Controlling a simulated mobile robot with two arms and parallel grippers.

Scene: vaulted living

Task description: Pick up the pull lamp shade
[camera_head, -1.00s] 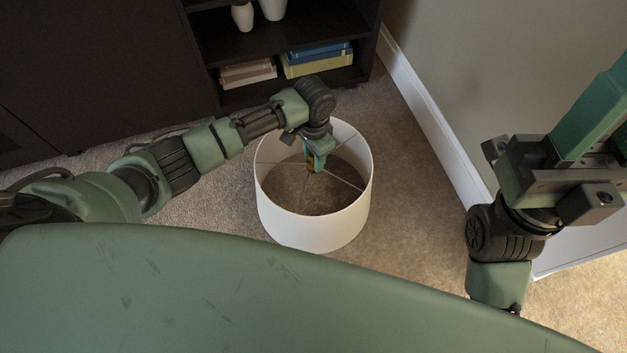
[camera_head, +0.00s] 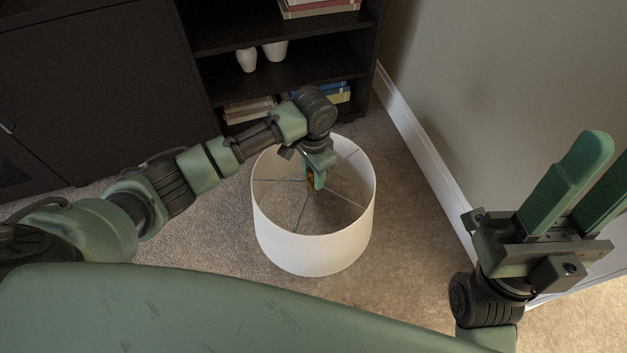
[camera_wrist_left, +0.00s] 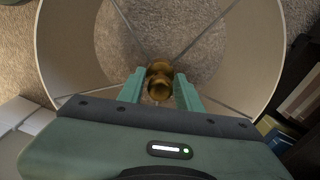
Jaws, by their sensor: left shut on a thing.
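The lamp shade (camera_head: 318,240) is a white open drum with thin wire spokes that meet at a brass fitting in its middle. My left gripper (camera_head: 314,182) reaches down inside the shade and is shut on the brass fitting (camera_wrist_left: 159,82), which shows between its two fingers in the left wrist view. The shade (camera_wrist_left: 68,45) surrounds the fingers there and looks upright, above the carpet. My right gripper (camera_head: 590,185) is at the right of the head view, its two green fingers apart and pointing up, with nothing between them.
A dark shelf unit (camera_head: 290,75) stands behind the shade, with white vases (camera_head: 246,60) and books (camera_head: 250,108) on it. A wall with a white baseboard (camera_head: 420,145) runs along the right. Carpet (camera_head: 215,235) around the shade is clear.

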